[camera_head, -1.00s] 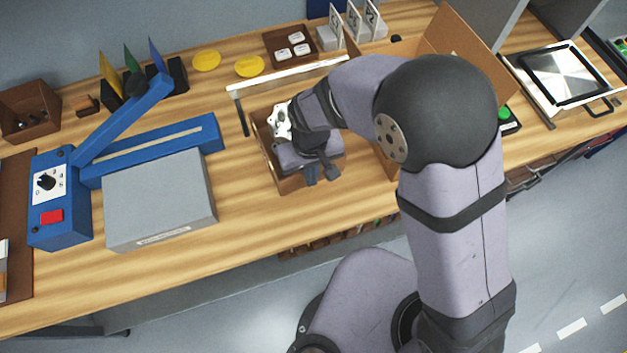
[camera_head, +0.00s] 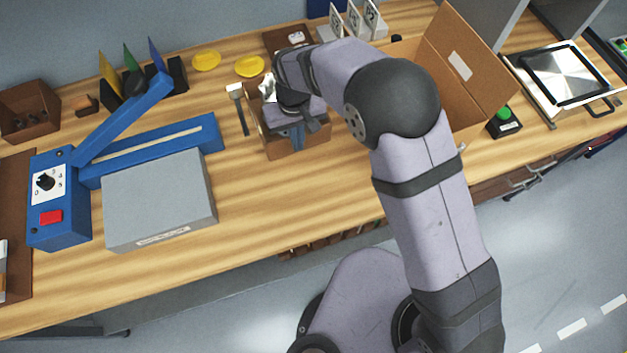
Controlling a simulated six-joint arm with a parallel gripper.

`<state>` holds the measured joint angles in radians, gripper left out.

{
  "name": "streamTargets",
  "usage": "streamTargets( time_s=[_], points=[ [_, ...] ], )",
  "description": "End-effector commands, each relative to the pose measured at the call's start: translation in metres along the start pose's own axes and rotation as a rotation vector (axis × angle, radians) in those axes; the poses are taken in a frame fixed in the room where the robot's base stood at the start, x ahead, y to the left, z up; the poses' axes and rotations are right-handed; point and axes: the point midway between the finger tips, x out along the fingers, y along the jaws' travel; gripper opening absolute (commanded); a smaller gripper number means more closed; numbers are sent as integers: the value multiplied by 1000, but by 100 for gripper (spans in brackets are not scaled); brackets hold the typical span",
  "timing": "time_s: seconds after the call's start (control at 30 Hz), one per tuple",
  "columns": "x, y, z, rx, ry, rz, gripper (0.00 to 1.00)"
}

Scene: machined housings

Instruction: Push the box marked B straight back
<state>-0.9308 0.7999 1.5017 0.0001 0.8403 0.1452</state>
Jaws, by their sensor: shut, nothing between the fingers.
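A small open brown box (camera_head: 302,143) stands on the wooden bench in the middle. No letter B is readable on it, so I cannot confirm that it is the marked box. My gripper (camera_head: 299,141) is shut and points down at this box, overlapping its near part in the picture. My wrist and gripper hide much of the box's inside and far side. I cannot tell whether the fingertips touch a wall of the box or are inside it.
A white-headed bar (camera_head: 236,91) lies left of the box. Behind stand a brown tray (camera_head: 273,42) and white cards (camera_head: 354,20). A large open cardboard box (camera_head: 462,70) is to the right. A grey block (camera_head: 160,200) and blue lever device (camera_head: 62,205) are left. The bench front is clear.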

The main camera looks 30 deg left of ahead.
Motion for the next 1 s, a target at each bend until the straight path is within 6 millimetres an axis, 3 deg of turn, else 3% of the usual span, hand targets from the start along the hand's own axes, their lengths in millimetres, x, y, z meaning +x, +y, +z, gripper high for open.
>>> streamTargets(
  time_s=[0.37,0.67,1.0],
  points=[
    [-1,0,8,0,1,0,0],
    [-2,0,42,0,0,0,0],
    [-65,0,39,0,7,-1,0]
  ],
)
